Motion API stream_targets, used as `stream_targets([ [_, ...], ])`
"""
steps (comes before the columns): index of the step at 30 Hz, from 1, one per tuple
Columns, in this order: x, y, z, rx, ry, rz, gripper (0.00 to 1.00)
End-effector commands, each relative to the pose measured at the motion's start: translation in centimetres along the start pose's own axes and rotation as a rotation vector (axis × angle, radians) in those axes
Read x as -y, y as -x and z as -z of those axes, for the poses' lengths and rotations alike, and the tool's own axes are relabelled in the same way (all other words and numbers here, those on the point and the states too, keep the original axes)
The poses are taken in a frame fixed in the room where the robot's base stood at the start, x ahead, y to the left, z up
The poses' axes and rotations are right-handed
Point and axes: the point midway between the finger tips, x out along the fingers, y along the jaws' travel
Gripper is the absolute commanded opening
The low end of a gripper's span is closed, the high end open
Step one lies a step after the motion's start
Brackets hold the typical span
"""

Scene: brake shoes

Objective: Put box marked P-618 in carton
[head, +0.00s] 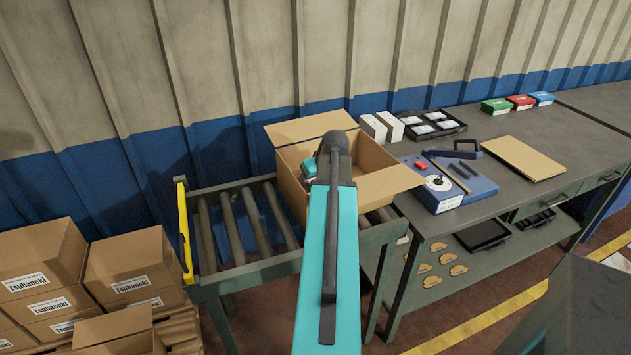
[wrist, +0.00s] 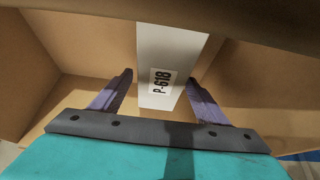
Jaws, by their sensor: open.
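The open cardboard carton (head: 389,185) stands on a roller conveyor with its flaps out. In the wrist view the carton's inner wall (wrist: 30,85) surrounds the scene. A white box marked P-618 (wrist: 185,45) is inside the carton, its printed label facing my camera. My gripper (wrist: 159,84) is open inside the carton, with one finger on each side of the box's near end. Gaps show between the fingers and the box.
Two white boxes (head: 381,124) stand on the bench beside the carton. A black tray (head: 434,125), a blue fixture (head: 447,186), a flat cardboard sheet (head: 524,158) and green, red and blue boxes (head: 519,102) lie farther right. Tsubaneki cartons (head: 130,265) are stacked at left.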

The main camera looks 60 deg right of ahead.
Motion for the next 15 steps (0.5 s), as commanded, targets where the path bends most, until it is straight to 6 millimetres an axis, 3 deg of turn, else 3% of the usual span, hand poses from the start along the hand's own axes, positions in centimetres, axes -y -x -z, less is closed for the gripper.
stream_targets([
  [1,0.2,-0.8,-0.6,0.003,-0.005,0.006,0.69],
  [5,0.2,-0.2,-0.6,0.003,-0.005,0.006,0.69],
  [15,0.1,3.4,-0.5,-0.001,-0.003,0.001,0.69],
])
